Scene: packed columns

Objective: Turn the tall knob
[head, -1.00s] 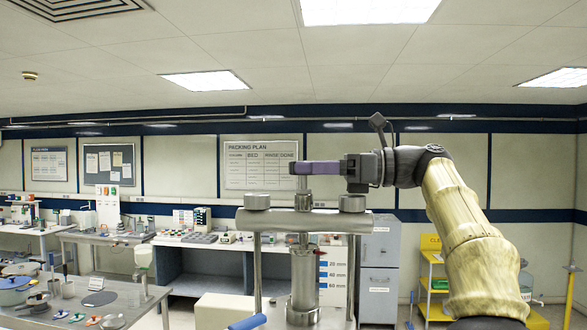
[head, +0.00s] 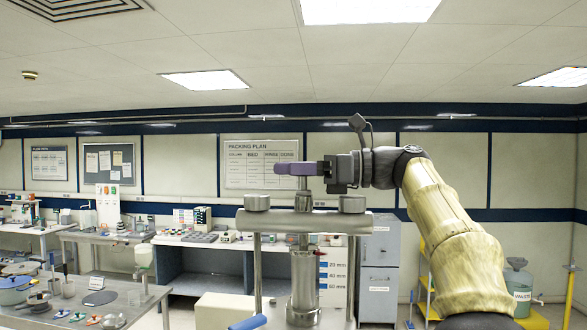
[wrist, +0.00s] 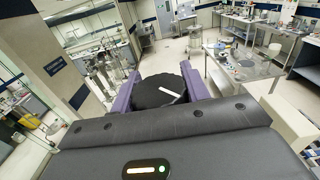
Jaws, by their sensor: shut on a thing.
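The tall knob shows in the wrist view as a dark round top with a white mark (wrist: 152,96). It lies between the two purple fingers of my gripper (wrist: 160,82). In the head view my gripper (head: 300,168) reaches in from the right, roughly level, at the top of the metal stem (head: 303,199) above the press crossbar. My gripper is shut on the knob, and its purple fingers hide the knob's top in the head view.
The press has a steel crossbar (head: 303,222) with two round caps, side posts and a thick central cylinder (head: 304,285). A blue handle (head: 248,323) shows low in front. Cluttered benches stand to the left, a grey cabinet (head: 379,265) behind.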

